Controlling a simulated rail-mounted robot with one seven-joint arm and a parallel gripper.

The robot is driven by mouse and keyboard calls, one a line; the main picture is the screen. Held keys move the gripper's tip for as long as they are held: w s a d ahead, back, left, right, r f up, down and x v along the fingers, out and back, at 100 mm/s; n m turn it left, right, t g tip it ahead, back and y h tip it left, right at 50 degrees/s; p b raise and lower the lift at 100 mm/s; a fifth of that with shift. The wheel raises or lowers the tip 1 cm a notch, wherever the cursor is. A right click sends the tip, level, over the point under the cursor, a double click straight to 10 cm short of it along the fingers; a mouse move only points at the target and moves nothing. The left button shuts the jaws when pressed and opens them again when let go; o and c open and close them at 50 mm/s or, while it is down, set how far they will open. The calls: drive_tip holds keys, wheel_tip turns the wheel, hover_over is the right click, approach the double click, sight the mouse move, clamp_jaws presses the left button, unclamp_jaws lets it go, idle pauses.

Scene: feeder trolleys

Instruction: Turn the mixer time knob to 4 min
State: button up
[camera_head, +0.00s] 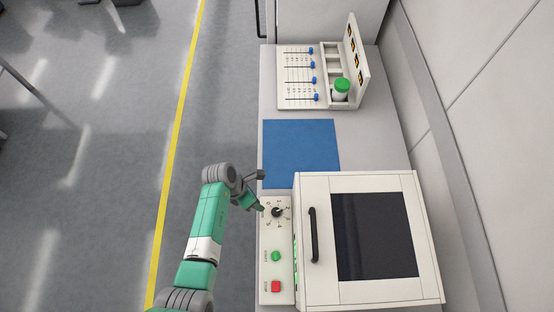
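The mixer (425,240) is a white box with a dark window and a black handle, at the lower right. Its control panel (267,238) is on the left side. The time knob (277,212) is a small dark dial near the panel's far end, with numbers printed around it. Its exact setting is too small to read. My gripper (260,206) is at the panel's left edge, just left of the knob. Its tip is close to the dial; I cannot tell whether they touch. The fingers are too small to tell open from shut.
A green button (276,256) and a red button (276,286) sit on the panel nearer the camera. A blue mat (300,150) lies beyond the mixer. Farther back are a slider panel (297,78) and a green-capped jar (341,89) in a rack.

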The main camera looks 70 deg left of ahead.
drive_tip(key=m+y+p, duration=0.1)
drive_tip(key=m+y, duration=0.1)
approach(276, 211)
drive_tip(key=b+x, duration=0.1)
drive_tip(key=x, duration=0.7)
drive_tip(key=shift+s, duration=0.1)
drive_tip(key=c, duration=1)
